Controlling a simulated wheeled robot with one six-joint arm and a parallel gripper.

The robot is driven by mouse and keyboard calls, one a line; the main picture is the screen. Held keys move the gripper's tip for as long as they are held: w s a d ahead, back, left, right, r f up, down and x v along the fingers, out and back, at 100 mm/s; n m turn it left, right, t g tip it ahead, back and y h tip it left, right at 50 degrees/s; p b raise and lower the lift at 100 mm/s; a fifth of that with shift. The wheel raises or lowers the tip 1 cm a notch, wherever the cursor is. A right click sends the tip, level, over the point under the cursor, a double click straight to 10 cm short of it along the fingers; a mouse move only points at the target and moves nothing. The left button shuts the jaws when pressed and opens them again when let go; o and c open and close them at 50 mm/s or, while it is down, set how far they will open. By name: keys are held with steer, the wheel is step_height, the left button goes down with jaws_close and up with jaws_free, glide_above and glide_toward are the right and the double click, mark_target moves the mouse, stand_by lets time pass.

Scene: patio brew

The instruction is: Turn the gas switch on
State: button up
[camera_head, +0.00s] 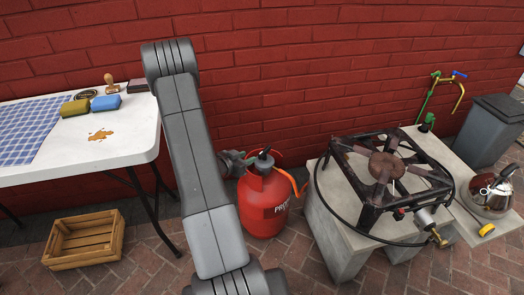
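A red gas bottle (264,205) stands on the brick floor behind my arm, with a black valve top and an orange hose at its neck. A black-framed gas burner (385,172) sits on pale blocks to its right. A silver and brass valve fitting (428,219) sticks out at the burner's front right, with a small red part near it. I cannot tell which part is the gas switch or how it is set. A dark grey rounded part, possibly my wrist, shows beside the bottle's neck. My arm link hides its left side, and no gripper fingers can be made out.
A white table (120,140) with a blue checked cloth, sponges, a stamp and a brown spill is at left. A wooden crate (85,240) lies below it. A kettle (490,196), a tap and a grey bin (488,130) are at right. A red brick wall closes the back.

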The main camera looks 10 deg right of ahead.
mark_target(264, 150)
steer(key=b+x, duration=0.1)
steer(key=x, duration=1.2)
steer(key=shift+d+b, duration=0.15)
steer(key=shift+b, duration=0.2)
steer(key=shift+f, duration=0.1)
jaws_close()
